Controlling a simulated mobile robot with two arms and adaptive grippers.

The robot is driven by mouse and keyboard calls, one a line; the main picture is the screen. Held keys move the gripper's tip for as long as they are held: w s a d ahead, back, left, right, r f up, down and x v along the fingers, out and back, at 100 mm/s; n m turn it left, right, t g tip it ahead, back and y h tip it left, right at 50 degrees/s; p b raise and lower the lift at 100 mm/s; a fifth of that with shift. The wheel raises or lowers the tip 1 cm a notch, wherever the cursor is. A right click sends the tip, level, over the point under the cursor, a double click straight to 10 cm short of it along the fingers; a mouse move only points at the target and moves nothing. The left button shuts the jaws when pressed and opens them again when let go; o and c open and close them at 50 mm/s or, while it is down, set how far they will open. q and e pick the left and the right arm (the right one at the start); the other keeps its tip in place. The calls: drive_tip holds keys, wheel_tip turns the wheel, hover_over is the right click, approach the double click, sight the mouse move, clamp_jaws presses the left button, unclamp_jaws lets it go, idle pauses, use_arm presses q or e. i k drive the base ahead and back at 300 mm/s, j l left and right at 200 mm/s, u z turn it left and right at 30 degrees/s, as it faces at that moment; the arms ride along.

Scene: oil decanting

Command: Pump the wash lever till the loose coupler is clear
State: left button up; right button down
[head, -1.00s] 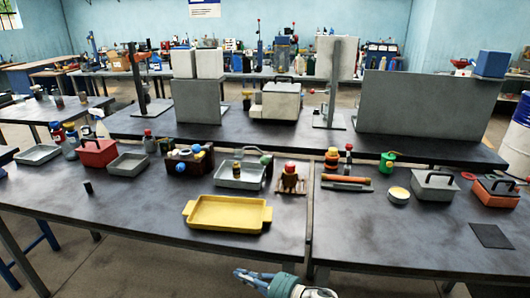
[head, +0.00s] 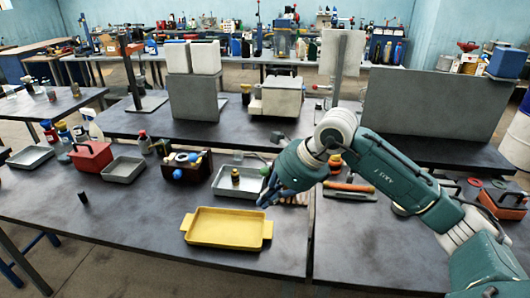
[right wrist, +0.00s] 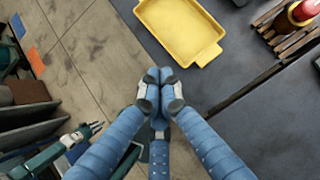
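A grey tray (head: 222,190) with a small dark, yellow-banded piece (head: 235,177) standing in it sits mid-table. I cannot tell whether this piece is the loose coupler, and no wash lever is clearly identifiable. My right gripper (head: 266,200) is over the table just right of the tray, partly covering a wooden rack. In the right wrist view its blue fingertips (right wrist: 159,76) are together with nothing seen between them. The rack (right wrist: 285,35) with a red-topped item (right wrist: 304,11) is at upper right there. What looks like my left gripper (right wrist: 94,129) shows small at lower left.
A yellow tray (head: 226,215) lies in front of the grey tray. A red toolbox (head: 90,158), another grey tray (head: 123,170) and a dark crate (head: 186,170) stand left. An orange rod (head: 348,187) lies behind my right arm. The front-left tabletop is mostly clear.

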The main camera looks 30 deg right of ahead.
sight(264, 171)
drive_tip(key=i+l, duration=0.35)
drive_tip(key=i, duration=0.15)
drive_tip(key=i+l, duration=0.4)
drive_tip(key=i, duration=0.1)
